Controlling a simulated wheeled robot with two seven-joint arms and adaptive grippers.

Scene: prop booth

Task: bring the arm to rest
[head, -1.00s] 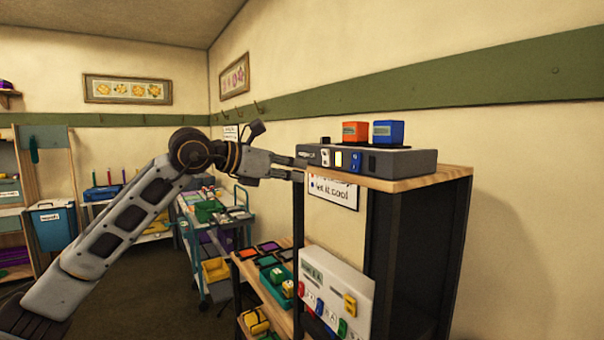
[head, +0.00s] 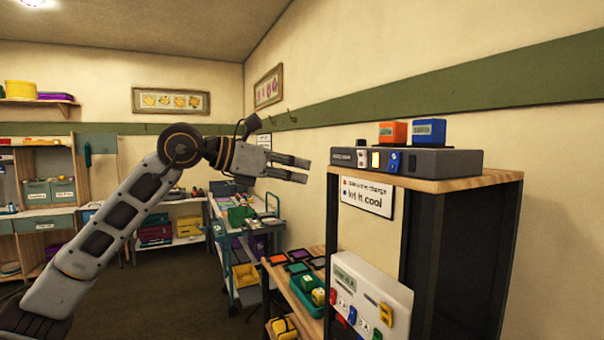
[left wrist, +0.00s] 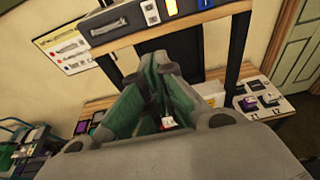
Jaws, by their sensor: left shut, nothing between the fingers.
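My left gripper (head: 307,170) is held in the air to the left of the tall shelf unit, clear of it. Its fingers are shut and hold nothing. In the left wrist view the shut fingers (left wrist: 160,75) point toward the shelf unit. My left arm reaches up from the lower left of the head view. My right gripper is in neither view now.
A grey device (head: 405,160) with several switches stands on the wooden shelf top (head: 470,182), carrying an orange block (head: 393,133) and a blue block (head: 429,132). A sign (head: 367,196) hangs below. A cart (head: 240,270) stands behind my gripper. Open floor lies left.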

